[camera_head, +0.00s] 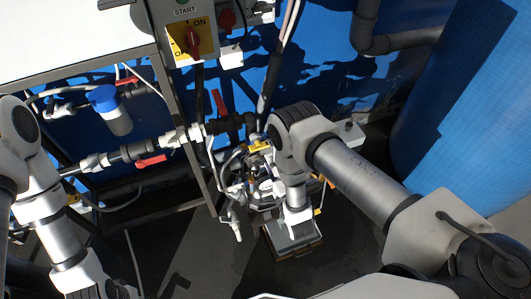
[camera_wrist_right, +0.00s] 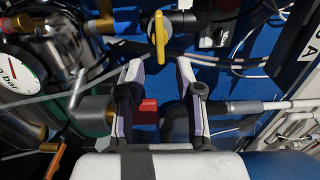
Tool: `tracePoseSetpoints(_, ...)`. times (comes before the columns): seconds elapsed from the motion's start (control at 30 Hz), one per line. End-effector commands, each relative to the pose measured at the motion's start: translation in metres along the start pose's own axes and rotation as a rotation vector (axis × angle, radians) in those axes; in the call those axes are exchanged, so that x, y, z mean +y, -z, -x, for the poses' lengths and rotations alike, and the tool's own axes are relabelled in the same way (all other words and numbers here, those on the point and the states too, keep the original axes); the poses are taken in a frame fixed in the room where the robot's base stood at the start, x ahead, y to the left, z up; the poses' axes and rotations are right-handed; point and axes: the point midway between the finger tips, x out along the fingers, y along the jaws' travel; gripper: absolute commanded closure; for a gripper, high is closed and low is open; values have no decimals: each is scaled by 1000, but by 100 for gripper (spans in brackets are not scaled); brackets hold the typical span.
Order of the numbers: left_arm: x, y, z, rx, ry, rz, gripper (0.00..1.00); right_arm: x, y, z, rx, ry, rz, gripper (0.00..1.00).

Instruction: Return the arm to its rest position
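My right arm (camera_head: 365,180) reaches in from the right in the head view and bends down in front of the pipework at the middle. In the right wrist view my right gripper (camera_wrist_right: 160,72) is open, its two fingers apart with nothing held between the tips. A yellow valve handle (camera_wrist_right: 159,36) is just beyond the fingertips, and I see no contact. A red part (camera_wrist_right: 148,112) shows behind and between the fingers. My left arm (camera_head: 45,205) is at the left of the head view. Its gripper is out of the picture.
A switch box with a red knob on a yellow plate (camera_head: 193,40) is at the top. Pipes with red handles (camera_head: 150,161) and a blue-capped filter (camera_head: 110,108) are at the left. A large blue tank (camera_head: 460,120) stands at the right. A gauge (camera_wrist_right: 20,82) is beside the gripper.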

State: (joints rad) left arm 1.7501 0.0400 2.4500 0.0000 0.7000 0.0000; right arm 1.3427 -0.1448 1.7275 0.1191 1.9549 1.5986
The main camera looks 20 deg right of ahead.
Motion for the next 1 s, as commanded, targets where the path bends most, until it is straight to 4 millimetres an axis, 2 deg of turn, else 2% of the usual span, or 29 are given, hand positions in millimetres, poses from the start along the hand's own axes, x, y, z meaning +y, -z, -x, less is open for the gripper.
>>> tracePoseSetpoints(0.13, 0, 0, 0, 0, 0, 0, 60, 0, 0, 10, 0, 1, -1, 65)
tracePoseSetpoints(0.57, 0, 0, 0, 0, 0, 0, 60, 0, 0, 10, 0, 1, 0, 65)
tracePoseSetpoints(0.7, 0, 0, 0, 0, 0, 0, 60, -13, 3, -2, 4, 30, 1, 65)
tracePoseSetpoints(0.77, 0, 0, -1, 0, 0, 0, 60, -28, 8, -14, 13, 59, 5, 65)
tracePoseSetpoints(0.83, 0, 0, -1, 0, 0, 0, 60, -53, 22, -27, 35, 83, 13, 65)
tracePoseSetpoints(0.9, 0, 0, -2, 0, 0, 0, 60, -68, 44, -28, 64, -18, 51, 65)
tracePoseSetpoints(0.97, 0, 0, -3, 0, 0, 0, 60, -58, 58, -13, 68, -204, 170, 65)
tracePoseSetpoints(1.0, 0, 0, -4, 0, 0, 0, 60, -48, 64, 1, 53, -331, 262, 65)
